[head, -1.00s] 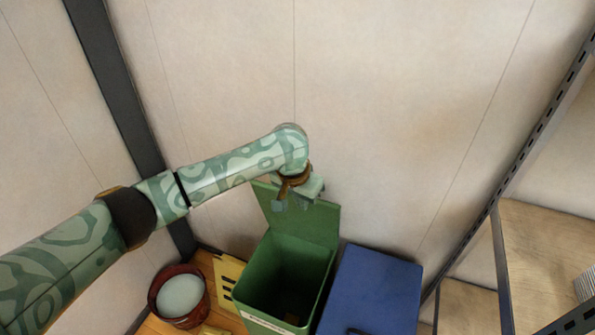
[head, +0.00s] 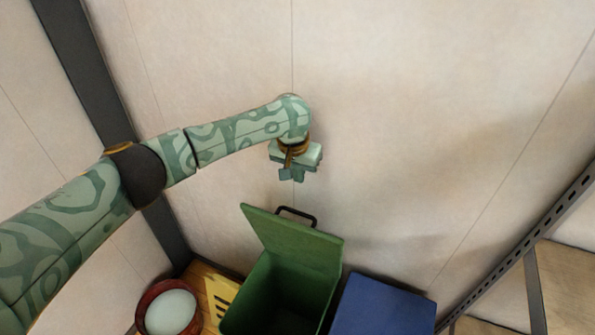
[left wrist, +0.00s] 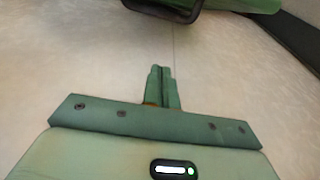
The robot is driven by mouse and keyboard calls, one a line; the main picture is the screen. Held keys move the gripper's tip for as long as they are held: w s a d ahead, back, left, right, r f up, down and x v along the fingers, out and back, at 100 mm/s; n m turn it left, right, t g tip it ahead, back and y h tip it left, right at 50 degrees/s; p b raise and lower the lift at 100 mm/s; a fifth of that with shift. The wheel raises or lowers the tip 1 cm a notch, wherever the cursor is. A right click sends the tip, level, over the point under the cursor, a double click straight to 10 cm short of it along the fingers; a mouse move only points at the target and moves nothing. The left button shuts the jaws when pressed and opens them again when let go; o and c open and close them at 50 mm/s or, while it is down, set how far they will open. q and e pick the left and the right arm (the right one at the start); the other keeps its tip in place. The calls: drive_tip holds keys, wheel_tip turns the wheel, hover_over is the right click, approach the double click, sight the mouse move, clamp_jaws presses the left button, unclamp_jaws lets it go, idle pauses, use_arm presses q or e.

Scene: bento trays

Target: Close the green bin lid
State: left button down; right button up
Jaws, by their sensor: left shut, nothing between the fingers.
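The green bin (head: 262,290) stands on the floor at the bottom middle of the head view. Its green lid (head: 292,243) is open, raised at the back of the bin near the wall, with a black handle (head: 297,215) on its top edge. My left gripper (head: 291,178) is shut and empty, above the lid and apart from it, close to the wall. In the left wrist view the shut fingers (left wrist: 161,87) point toward the wall, and the black handle (left wrist: 165,9) and a strip of green lid (left wrist: 245,4) show at the top edge. My right gripper is out of view.
A blue bin with a shut lid (head: 385,308) stands right of the green bin. A red bucket (head: 141,312) with pale contents and a yellow slotted thing (head: 220,292) are at the left. A metal shelf frame (head: 520,238) rises at the right. The wall (head: 400,120) is bare.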

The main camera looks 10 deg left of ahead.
use_arm(q)
drive_tip(key=b+x, duration=0.2)
drive_tip(key=x, duration=0.3)
drive_tip(key=s, duration=0.1)
drive_tip(key=s+f, duration=0.1)
drive_tip(key=s, duration=0.1)
drive_tip(key=shift+s+a+f, duration=0.2)
drive_tip(key=shift+a+f, duration=0.1)
drive_tip(key=shift+s, duration=0.1)
